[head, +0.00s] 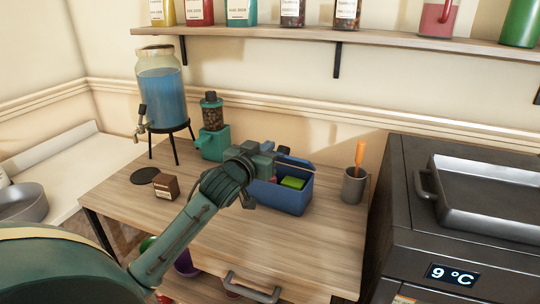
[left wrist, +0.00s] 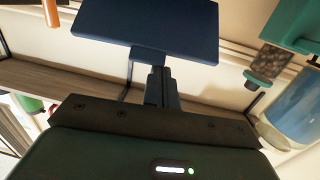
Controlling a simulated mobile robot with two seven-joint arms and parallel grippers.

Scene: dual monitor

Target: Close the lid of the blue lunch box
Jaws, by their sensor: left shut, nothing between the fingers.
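The blue lunch box (head: 282,199) stands open on the wooden table, with a green item (head: 292,183) and a red item inside. Its lid (head: 296,161) is raised at the back, partly hidden by my left gripper (head: 283,154). In the left wrist view the lid (left wrist: 150,25) appears as a flat dark blue panel just beyond the shut fingers of my left gripper (left wrist: 160,75). The fingers hold nothing. They are close to the lid; I cannot tell if they touch it. My right gripper is not in view.
A grey cup (head: 354,187) with an orange-handled tool stands right of the box. A teal grinder (head: 212,143), a drink dispenser (head: 161,95) and a small brown box (head: 165,186) are to the left. The table's front (head: 245,240) is clear. A shelf (head: 300,38) runs above.

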